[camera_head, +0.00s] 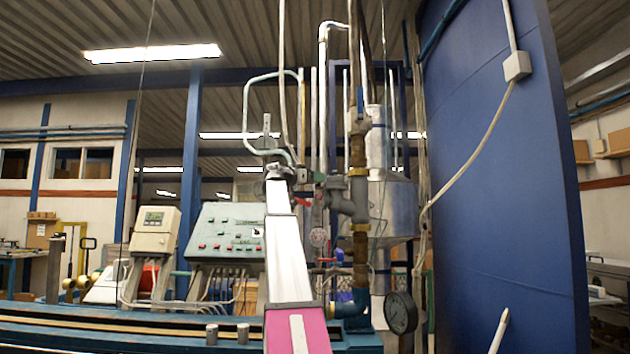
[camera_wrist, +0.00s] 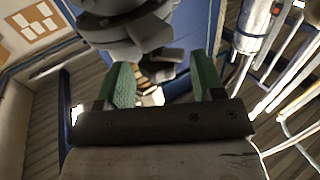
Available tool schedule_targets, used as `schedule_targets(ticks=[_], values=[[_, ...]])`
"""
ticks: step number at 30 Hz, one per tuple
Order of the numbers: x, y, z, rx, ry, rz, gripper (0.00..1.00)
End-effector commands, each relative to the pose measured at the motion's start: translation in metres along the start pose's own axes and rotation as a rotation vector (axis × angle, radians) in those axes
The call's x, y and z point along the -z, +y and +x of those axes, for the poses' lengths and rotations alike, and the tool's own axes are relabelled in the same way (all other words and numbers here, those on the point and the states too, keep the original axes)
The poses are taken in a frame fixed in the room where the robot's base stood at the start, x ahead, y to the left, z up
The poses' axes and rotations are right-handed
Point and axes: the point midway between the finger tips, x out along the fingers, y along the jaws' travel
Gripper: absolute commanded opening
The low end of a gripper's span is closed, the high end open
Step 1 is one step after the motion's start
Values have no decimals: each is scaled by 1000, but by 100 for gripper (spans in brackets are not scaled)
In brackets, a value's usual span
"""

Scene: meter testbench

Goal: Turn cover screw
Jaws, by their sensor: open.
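My gripper (camera_wrist: 162,80) shows in the wrist view, its two green fingers wide apart and nothing held between them. A dark grey rounded metal fitting (camera_wrist: 130,28) fills the top of that view, just beyond the fingers; I cannot tell whether it touches them. A small brass-coloured part (camera_wrist: 148,82) shows in the gap between the fingers, partly hidden. No cover screw can be clearly made out in either view. In the head view my arm reaches up in front of the pipework, and the gripper's fingers cannot be made out there.
Grey and brass pipework (camera_head: 358,190) with a pressure gauge (camera_head: 401,312) stands close right of my arm. A large blue panel (camera_head: 505,190) is further right. A control console (camera_head: 226,238) and a beige meter box (camera_head: 155,231) stand on the left.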

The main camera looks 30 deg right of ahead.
Motion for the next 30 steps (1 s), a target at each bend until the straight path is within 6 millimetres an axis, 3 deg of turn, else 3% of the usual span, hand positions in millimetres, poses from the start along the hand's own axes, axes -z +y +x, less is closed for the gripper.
schedule_targets(ticks=[3, 8, 19, 30], values=[[0, 0, 0, 0, 0, 0, 62], [0, 0, 0, 0, 0, 0, 12], [-1, 2, -1, 48, 0, 0, 12], [-1, 8, 0, 287, 0, 2, 12]])
